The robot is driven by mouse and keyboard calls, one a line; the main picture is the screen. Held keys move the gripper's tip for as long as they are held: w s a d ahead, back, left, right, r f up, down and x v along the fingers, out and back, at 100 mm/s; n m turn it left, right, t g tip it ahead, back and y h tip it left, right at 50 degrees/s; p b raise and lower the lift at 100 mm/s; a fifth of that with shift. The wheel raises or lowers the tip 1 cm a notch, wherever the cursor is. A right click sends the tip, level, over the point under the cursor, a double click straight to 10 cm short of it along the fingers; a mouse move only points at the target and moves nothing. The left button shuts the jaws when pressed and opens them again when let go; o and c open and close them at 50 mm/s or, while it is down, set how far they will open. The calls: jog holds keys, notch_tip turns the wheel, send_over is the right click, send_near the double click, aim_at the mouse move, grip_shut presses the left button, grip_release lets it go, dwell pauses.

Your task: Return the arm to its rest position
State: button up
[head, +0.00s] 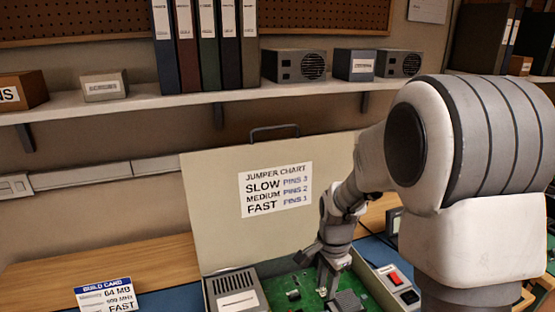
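My arm (465,135) reaches in from the right and bends down over an open case. My gripper (326,288) points down at the green circuit board (282,293) inside the case. Its fingertips are small and partly hidden, so I cannot tell whether they are open, shut or touching a part.
The case's raised lid (215,215) carries a jumper chart (276,189). A power supply (236,293) is at left in the case, a red switch (393,279) at right. A build card (106,297) stands front left. A shelf (130,103) holds binders and boxes above.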

jog(key=s+d+r+n+t, duration=0.1)
jog(key=s+r+n+t, duration=0.4)
jog(key=s+r+n, duration=0.7)
jog(key=shift+s+d+r+n, duration=0.3)
jog(key=shift+s+r+n, duration=0.1)
jog(key=shift+s+r, duration=3.1)
jog(key=shift+d, duration=0.1)
